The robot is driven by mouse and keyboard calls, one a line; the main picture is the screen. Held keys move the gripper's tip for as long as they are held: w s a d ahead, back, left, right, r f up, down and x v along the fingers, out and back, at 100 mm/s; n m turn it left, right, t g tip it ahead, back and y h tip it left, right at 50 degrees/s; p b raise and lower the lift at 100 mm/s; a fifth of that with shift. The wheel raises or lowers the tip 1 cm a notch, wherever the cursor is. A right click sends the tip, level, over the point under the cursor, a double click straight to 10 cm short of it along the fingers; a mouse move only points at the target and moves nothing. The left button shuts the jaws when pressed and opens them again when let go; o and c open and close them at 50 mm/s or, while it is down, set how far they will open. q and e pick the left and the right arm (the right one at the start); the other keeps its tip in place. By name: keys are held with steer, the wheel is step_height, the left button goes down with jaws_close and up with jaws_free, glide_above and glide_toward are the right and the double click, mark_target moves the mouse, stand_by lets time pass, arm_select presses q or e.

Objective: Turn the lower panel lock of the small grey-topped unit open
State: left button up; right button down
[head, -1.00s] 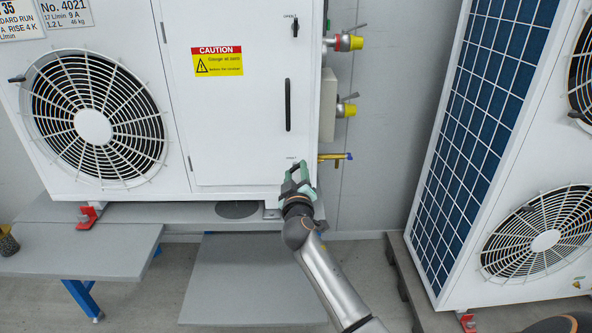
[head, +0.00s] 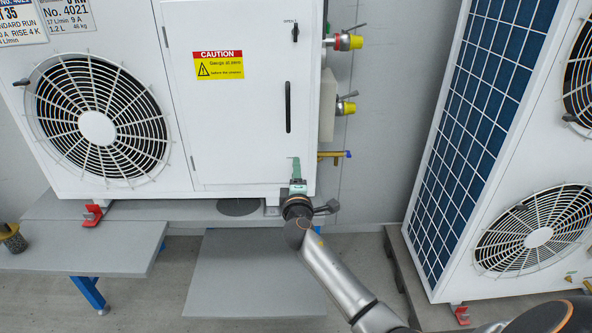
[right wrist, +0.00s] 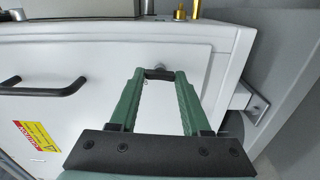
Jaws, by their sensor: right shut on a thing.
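The white unit (head: 240,130) has a front panel with a black vertical handle (head: 288,106) and a yellow-red caution label (head: 218,65). The upper panel lock (head: 295,32) is a small dark lever standing upright, with small lettering beside it. My right gripper (head: 296,165) is at the panel's lower right corner, its green fingers seen edge-on, hiding the lower lock. In the right wrist view the fingertips are shut on the dark lower panel lock (right wrist: 159,74); its exact angle is hard to tell. The unit's top is out of the head view. My left gripper is not in view.
Yellow-capped valves (head: 347,42) and a brass pipe (head: 333,154) stick out right of the unit. A grey bench (head: 190,210) lies below, with a red clamp (head: 93,214). Another unit with blue fins (head: 478,120) stands right, leaving a gap between.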

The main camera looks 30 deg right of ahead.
steer(key=shift+n, duration=0.6)
steer(key=shift+c, duration=1.8)
jaws_free()
steer(key=p+v, duration=0.1)
steer(key=v, duration=1.1)
steer(key=shift+s, duration=0.3)
